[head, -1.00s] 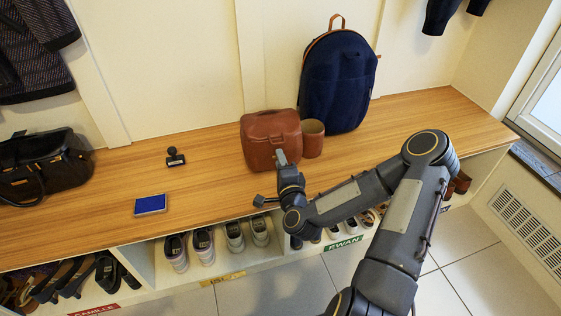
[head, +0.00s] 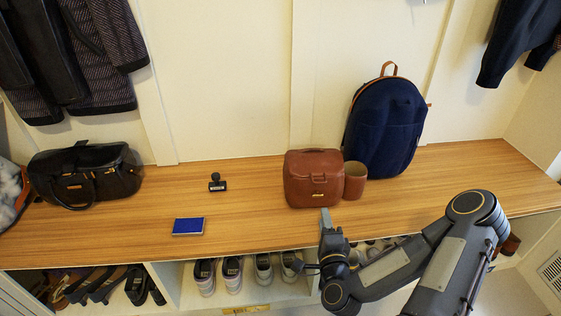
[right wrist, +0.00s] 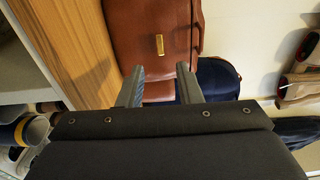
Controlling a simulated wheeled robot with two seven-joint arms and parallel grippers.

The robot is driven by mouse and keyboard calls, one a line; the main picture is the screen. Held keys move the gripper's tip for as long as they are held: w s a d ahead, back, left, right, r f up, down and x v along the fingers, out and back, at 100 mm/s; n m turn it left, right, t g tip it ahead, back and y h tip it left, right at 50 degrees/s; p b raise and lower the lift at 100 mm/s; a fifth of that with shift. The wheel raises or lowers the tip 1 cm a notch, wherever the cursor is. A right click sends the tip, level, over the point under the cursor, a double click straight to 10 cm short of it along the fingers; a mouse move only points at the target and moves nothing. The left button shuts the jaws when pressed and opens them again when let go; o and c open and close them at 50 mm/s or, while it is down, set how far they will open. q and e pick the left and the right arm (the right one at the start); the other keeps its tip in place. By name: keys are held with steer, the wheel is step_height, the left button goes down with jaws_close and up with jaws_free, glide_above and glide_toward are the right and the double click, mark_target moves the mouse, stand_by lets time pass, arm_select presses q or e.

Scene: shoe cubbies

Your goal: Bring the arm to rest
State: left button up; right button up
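My right arm comes in from the lower right in the head view. Its gripper (head: 324,232) is just in front of the bench edge, below the brown leather bag. In the right wrist view the two fingers of the right gripper (right wrist: 159,88) stand apart with nothing between them. They point toward the brown bag (right wrist: 152,45), with a gap in front of it. My left gripper is in no view.
On the wooden bench (head: 260,225) are a black handbag (head: 85,176), a stamp (head: 217,182), a blue pad (head: 188,226), a brown leather bag (head: 314,180), a brown cup (head: 355,181) and a navy backpack (head: 385,130). Shoes (head: 232,272) fill cubbies below.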

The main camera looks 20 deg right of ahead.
steer(key=shift+w+a+r+n+y, duration=0.1)
steer(key=shift+w+a+n+y, duration=0.1)
steer(key=shift+a+n+y, duration=0.15)
steer(key=a+n+y, duration=0.1)
steer(key=n, duration=0.1)
steer(key=w+a+n+g+y, duration=0.1)
steer(key=a+n+y, duration=0.1)
steer(key=n, duration=0.1)
steer(key=a+r+n+y, duration=0.1)
steer(key=n+y, duration=0.1)
steer(key=n, duration=0.1)
steer(key=shift+w+a+g, duration=0.3)
steer(key=shift+a, duration=0.05)
steer(key=s+a+r+n+g+y, duration=0.2)
steer(key=s+r+n+g, duration=0.35)
steer(key=s, duration=0.65)
steer(key=s+a+r+n+g+y, duration=0.2)
steer(key=s+r+n+g, duration=0.3)
steer(key=s, duration=0.6)
step_height(320, 180, up, 34)
steer(key=p, duration=3.4)
steer(key=shift+a+n+h+p, duration=0.15)
steer(key=shift+n+h+p, duration=0.15)
steer(key=shift+n+h, duration=0.1)
steer(key=shift+t, duration=0.25)
